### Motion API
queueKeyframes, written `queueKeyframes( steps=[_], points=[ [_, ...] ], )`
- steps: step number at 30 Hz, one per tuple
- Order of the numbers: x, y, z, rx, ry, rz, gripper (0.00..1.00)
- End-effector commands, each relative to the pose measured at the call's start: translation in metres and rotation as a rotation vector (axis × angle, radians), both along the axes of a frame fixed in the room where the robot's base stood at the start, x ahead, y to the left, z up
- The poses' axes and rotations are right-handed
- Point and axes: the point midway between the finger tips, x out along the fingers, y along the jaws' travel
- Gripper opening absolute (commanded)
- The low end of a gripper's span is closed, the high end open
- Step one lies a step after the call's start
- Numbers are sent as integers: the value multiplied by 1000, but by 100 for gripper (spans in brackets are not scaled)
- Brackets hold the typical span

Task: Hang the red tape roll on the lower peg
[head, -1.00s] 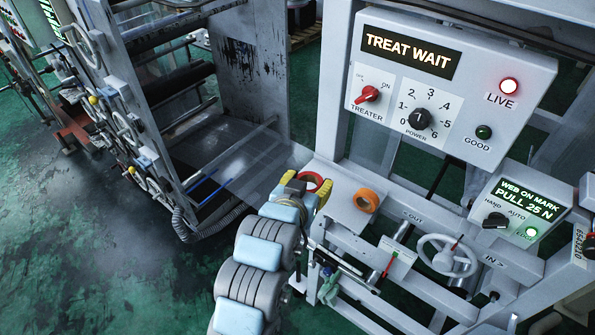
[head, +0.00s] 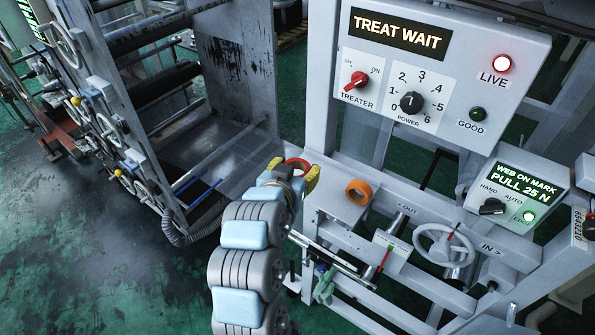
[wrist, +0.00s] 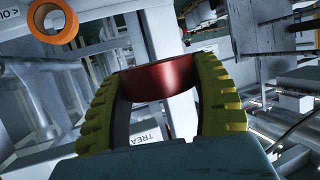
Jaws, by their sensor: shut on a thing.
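The red tape roll (head: 298,162) is held between the yellow fingers of my gripper (head: 294,170). In the head view only its upper rim shows beyond the gripper; the rest is hidden. In the wrist view the red roll (wrist: 158,82) spans the gap between the two fingers (wrist: 160,95), with its outer face toward the camera. The roll is up in the air, left of the grey shelf with an orange tape roll (head: 359,192). I cannot make out the lower peg in either view.
The orange roll also shows at the wrist view's top left (wrist: 53,20). The grey shelf (head: 335,208) lies right of my gripper. A control panel (head: 440,75) stands above it. A handwheel (head: 446,246) and rails are at lower right. Machine rollers stand left.

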Motion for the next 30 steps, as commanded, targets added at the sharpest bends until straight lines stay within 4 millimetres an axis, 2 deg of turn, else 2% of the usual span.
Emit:
queueKeyframes(
  steps=[2, 17, 24, 30],
  points=[
    [2, -2, -4, -4, 2, -5, 30],
    [62, -2, -27, -2, 7, -4, 30],
    [89, -2, -55, -3, 8, -2, 30],
    [105, -2, -74, -3, 6, -3, 30]
  ],
)
